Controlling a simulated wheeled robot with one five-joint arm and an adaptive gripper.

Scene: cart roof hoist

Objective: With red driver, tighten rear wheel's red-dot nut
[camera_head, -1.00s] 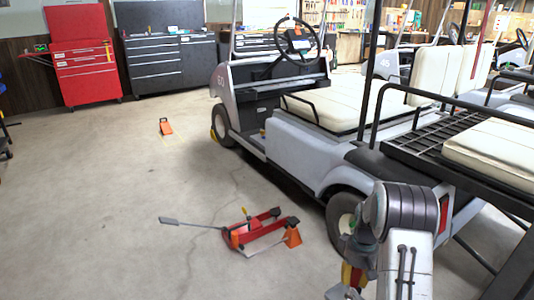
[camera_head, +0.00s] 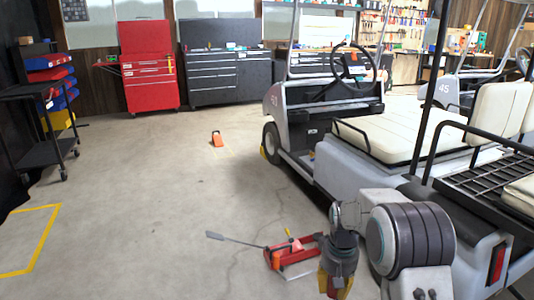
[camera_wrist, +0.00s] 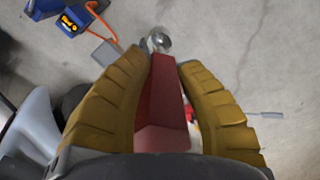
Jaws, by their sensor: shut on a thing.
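My gripper (camera_wrist: 165,85) has two ribbed yellow fingers shut on the red driver (camera_wrist: 162,110), whose round metal end (camera_wrist: 159,41) points away from my wrist. In the head view my gripper (camera_head: 335,282) hangs low, right of the red floor jack, over or beside the cart's side; the driver is barely visible there. The golf cart (camera_head: 355,182) stands at the right. Its rear wheel is mostly hidden behind my arm. I cannot see the red-dot nut in either view.
A red floor jack (camera_head: 290,252) with a long handle lies on the floor near the cart. A small orange object (camera_head: 217,139) lies farther off. A blue device (camera_wrist: 70,20) with an orange cable shows in the wrist view. The left floor is mostly clear.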

